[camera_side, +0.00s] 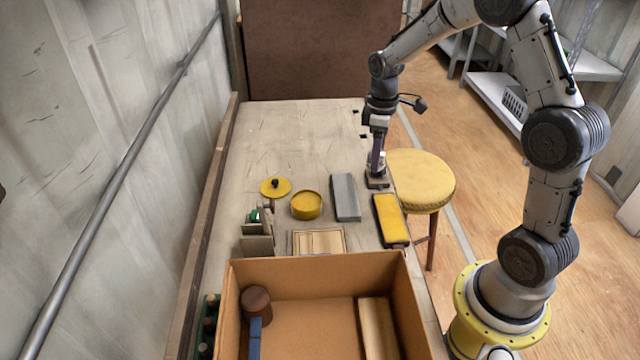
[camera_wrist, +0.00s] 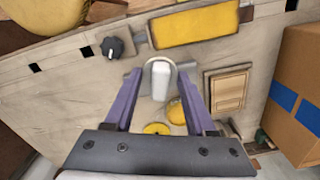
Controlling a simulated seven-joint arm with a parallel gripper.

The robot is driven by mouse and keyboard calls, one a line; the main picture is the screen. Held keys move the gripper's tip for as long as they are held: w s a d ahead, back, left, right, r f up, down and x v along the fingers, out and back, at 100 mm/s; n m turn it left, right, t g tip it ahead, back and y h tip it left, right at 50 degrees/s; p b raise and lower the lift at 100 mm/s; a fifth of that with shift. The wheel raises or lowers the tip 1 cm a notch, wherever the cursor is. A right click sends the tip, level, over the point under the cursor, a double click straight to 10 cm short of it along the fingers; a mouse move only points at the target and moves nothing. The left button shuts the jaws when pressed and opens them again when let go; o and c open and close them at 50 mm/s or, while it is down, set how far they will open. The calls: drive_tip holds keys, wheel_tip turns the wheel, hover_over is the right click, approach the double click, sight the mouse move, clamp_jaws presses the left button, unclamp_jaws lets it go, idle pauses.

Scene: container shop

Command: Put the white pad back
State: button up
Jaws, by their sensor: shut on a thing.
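My gripper (camera_wrist: 160,76) has purple fingers closed on the white pad (camera_wrist: 161,82), a small rounded white piece between the fingertips. In the side view my gripper (camera_side: 377,163) is above the right edge of the bench, and the pad shows only as a small pale patch (camera_side: 382,160) there. A grey slab (camera_side: 346,197) lies flat on the bench to the left of the gripper. It lies partly hidden behind the pad in the wrist view. A black knob (camera_wrist: 113,47) stands near the bench edge. Whether the pad touches anything below is unclear.
A yellow-topped block (camera_side: 390,216), a yellow round dish (camera_side: 306,205), a yellow lid (camera_side: 276,187) and a wooden board (camera_side: 303,243) lie nearby. A cardboard box (camera_side: 241,310) stands at the front. A yellow stool (camera_side: 425,178) is beside the bench. The far bench is clear.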

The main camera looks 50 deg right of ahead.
drive_tip(key=w+a+r+n, duration=0.1)
drive_tip(key=w+a+n, duration=0.3)
drive_tip(key=a, duration=0.3)
hover_over(308, 182)
drive_tip(key=s, duration=0.1)
wheel_tip(308, 182, down, 8)
drive_tip(key=shift+f, duration=0.15)
drive_tip(key=shift+w+f, duration=0.4)
drive_tip(key=shift+f, duration=0.1)
drive_tip(key=shift+w+f, duration=0.15)
drive_tip(key=shift+f, duration=1.5)
drive_tip(key=shift+f, duration=0.2)
drive_tip(key=o, duration=1.2)
drive_tip(key=shift+r, duration=0.15)
